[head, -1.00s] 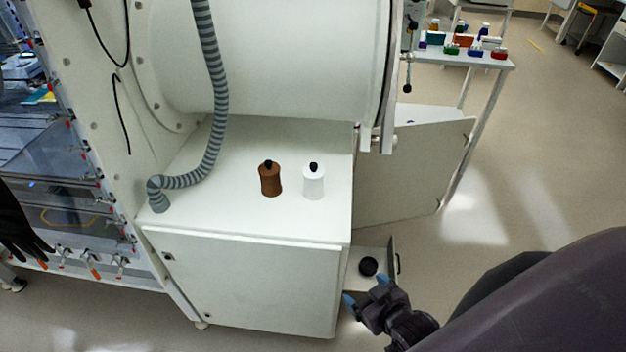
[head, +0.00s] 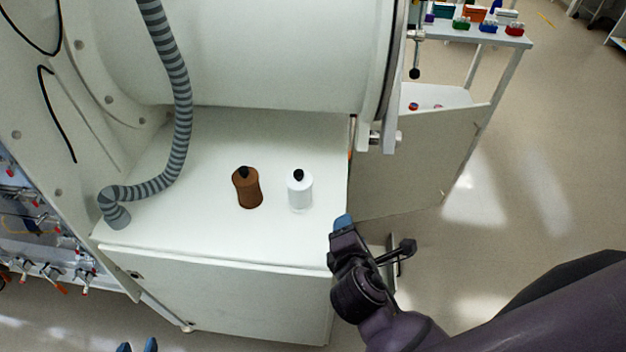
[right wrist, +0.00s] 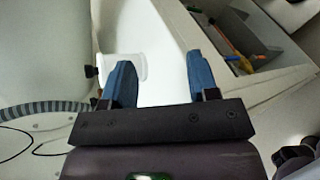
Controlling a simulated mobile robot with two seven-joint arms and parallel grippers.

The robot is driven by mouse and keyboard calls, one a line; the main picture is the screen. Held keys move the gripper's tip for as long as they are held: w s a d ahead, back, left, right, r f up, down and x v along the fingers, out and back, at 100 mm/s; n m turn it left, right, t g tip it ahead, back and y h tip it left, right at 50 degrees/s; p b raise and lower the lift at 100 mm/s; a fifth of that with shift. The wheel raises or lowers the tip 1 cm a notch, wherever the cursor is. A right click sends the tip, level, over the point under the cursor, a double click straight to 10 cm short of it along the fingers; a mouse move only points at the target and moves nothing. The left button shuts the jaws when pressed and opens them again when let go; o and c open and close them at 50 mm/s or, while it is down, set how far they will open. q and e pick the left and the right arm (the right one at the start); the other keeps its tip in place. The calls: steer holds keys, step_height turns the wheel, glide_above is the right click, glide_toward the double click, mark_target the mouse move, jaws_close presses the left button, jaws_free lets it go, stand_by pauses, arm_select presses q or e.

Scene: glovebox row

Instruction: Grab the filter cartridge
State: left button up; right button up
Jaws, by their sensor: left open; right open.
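Nothing in view is plainly a filter cartridge. A brown bottle-shaped piece (head: 247,188) and a white one (head: 300,192), both with black tops, stand upright on the white bench. My right gripper (head: 343,224) is by the bench's front right edge, apart from both. In the right wrist view its blue fingers (right wrist: 161,84) are open with nothing held; the white piece (right wrist: 136,68) shows beyond the left finger, partly hidden. My left gripper (head: 138,346) shows only its two parted blue fingertips at the bottom edge.
The white bench (head: 210,235) is clear around the two pieces. A ribbed grey hose (head: 180,100) lies at its left. An open grey door (head: 415,160) stands at the right. An open compartment (right wrist: 262,78) with orange and green items shows in the right wrist view.

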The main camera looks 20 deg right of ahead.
mark_target(299, 177)
steer(key=w+a+r+n+t, duration=0.5)
steer(key=a+n, duration=0.4)
steer(key=n, duration=0.4)
steer(key=shift+n+y, duration=0.3)
steer(key=shift+y, duration=0.1)
steer(key=shift+w+d+r+b, duration=0.1)
steer(key=shift+w+d, duration=0.3)
steer(key=shift+w, duration=1.15)
steer(key=shift+w+d+r+b, duration=0.15)
steer(key=shift+w+d, duration=0.25)
steer(key=shift+w, duration=1.15)
steer(key=shift+w+d+r+b, duration=0.1)
steer(key=shift+w+d, duration=0.3)
steer(key=shift+w, duration=1.15)
jaws_close()
